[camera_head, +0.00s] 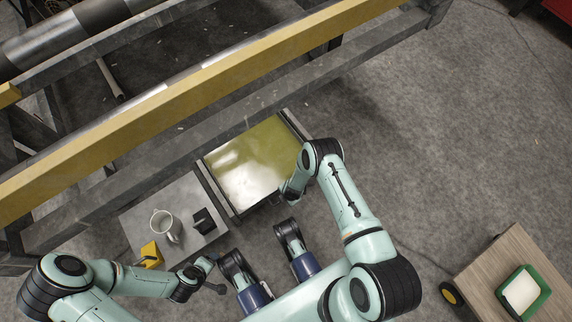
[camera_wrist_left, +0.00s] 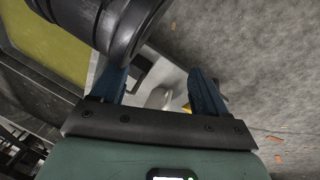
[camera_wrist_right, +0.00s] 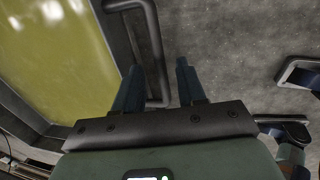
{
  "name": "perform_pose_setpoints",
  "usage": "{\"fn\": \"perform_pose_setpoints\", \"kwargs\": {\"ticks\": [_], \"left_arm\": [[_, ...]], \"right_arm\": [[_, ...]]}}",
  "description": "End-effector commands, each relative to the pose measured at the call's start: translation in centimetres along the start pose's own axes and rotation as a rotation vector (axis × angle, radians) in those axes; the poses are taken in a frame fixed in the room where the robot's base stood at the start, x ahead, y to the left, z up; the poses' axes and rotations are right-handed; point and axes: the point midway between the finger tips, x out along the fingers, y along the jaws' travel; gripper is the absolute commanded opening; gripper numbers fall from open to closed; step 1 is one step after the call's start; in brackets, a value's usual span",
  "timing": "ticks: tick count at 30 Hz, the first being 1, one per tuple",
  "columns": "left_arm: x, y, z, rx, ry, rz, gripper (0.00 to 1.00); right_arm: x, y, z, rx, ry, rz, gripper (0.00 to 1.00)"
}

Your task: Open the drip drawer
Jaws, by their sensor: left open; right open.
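The drip drawer (camera_head: 217,192) is a dark-rimmed metal tray holding yellow-green liquid, low beneath the frame in the head view. In the right wrist view its rim (camera_wrist_right: 106,40) is at the left, with a dark bar handle (camera_wrist_right: 154,48) on its front. My right gripper (camera_wrist_right: 159,85) is open, its fingers either side of the handle bar in that view; contact cannot be told. In the head view the right gripper (camera_head: 285,196) is at the drawer's front right corner, partly hidden by its wrist. My left gripper (camera_head: 212,278) is open and empty near the low grey table.
The grey table (camera_head: 140,215) left of the drawer carries a mug (camera_head: 165,226), a small black object (camera_head: 204,220) and a yellow object (camera_head: 151,254). A yellow beam (camera_head: 180,108) crosses above. A wooden cart (camera_head: 487,268) stands at lower right.

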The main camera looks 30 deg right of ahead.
Motion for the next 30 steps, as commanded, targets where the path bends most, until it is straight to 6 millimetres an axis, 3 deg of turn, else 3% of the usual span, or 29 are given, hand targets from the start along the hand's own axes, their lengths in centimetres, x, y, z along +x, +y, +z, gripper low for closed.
{"fn": "perform_pose_setpoints", "kwargs": {"ticks": [4,14,18,30], "left_arm": [[0.62,-0.66,0.95,-0.007,-0.031,-0.012,0.74],[0.66,-0.83,1.18,-0.009,-0.038,-0.015,0.74],[0.66,-0.83,1.17,-0.009,-0.038,-0.015,0.74],[0.46,-0.62,0.91,-0.007,-0.030,-0.012,0.74]], "right_arm": [[1.08,0.02,-0.02,0.001,0.001,0.000,0.40],[1.21,0.04,-0.02,0.000,0.001,0.001,0.40],[1.21,0.04,-0.02,0.000,0.001,0.001,0.00],[1.09,-0.48,0.40,-0.001,0.000,-0.001,0.00]]}}
